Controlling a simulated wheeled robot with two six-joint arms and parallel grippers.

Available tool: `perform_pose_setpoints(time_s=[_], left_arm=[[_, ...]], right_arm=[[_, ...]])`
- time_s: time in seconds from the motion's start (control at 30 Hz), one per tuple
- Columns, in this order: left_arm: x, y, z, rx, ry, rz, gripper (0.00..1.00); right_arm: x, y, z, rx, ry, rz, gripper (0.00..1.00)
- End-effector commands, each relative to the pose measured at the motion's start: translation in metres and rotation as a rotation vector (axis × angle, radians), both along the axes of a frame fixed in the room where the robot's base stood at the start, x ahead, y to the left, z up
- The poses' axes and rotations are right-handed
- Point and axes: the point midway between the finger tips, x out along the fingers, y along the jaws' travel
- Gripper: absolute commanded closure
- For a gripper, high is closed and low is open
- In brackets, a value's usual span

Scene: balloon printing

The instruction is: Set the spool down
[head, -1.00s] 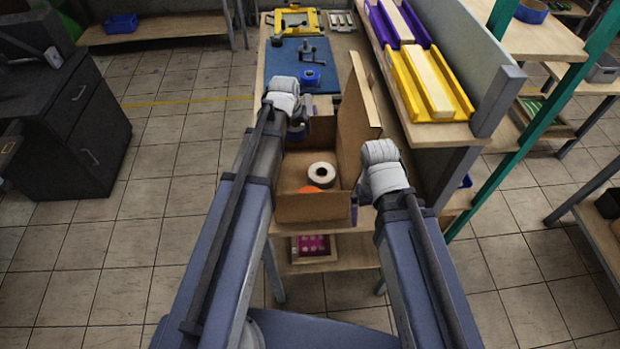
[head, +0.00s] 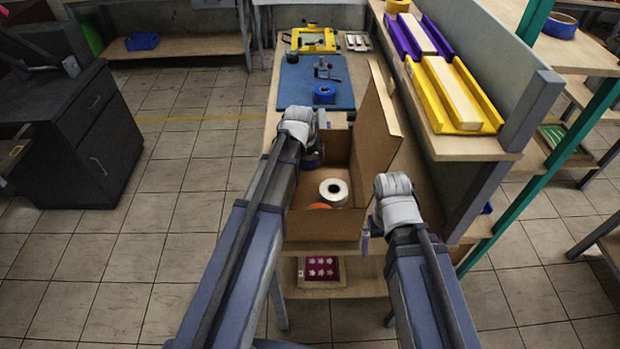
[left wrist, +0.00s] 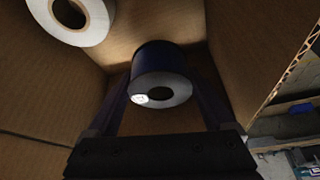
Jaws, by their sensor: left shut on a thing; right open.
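My left gripper (left wrist: 160,98) is shut on a dark blue spool (left wrist: 158,60), with one finger on each side of it. In the left wrist view the spool is inside the cardboard box, near its walls. Whether it touches the bottom cannot be told. In the head view the spool (head: 311,158) is mostly hidden by my left arm. The open cardboard box (head: 325,226) stands on the table and also holds a white spool (head: 334,191) and a partly hidden orange thing (head: 319,206). My right gripper (head: 364,243) is open and empty, outside the box at its front right.
A raised box flap (head: 377,125) stands on the right. Behind the box is a blue mat (head: 305,75) with a blue roll (head: 324,94) on it. A shelf with yellow (head: 452,100) and purple trays runs along the right. A lower shelf holds a magenta patterned item (head: 321,267).

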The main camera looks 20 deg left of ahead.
Motion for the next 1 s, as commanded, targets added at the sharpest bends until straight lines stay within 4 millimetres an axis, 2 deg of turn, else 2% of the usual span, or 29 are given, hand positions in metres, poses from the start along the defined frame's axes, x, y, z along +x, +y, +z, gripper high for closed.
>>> perform_pose_setpoints(time_s=[0.03, 0.1, 0.37, 0.7, 1.0], left_arm=[[0.000, 0.000, -0.017, 0.000, 0.000, 0.000, 0.68], [0.000, 0.000, -0.024, 0.000, 0.000, 0.000, 0.68], [0.000, 0.000, -0.026, 0.000, 0.000, 0.000, 0.68], [0.000, 0.000, -0.063, 0.000, 0.000, 0.000, 0.68], [0.000, 0.000, -0.061, 0.000, 0.000, 0.000, 0.68]], right_arm=[[0.000, 0.000, -0.017, 0.000, 0.000, 0.000, 0.00], [0.000, 0.000, -0.024, 0.000, 0.000, -0.001, 0.00], [0.000, 0.000, -0.026, 0.000, 0.000, 0.000, 0.00], [0.000, 0.000, -0.063, 0.000, 0.000, 0.000, 0.00], [0.000, 0.000, -0.061, 0.000, 0.000, 0.000, 0.00]])
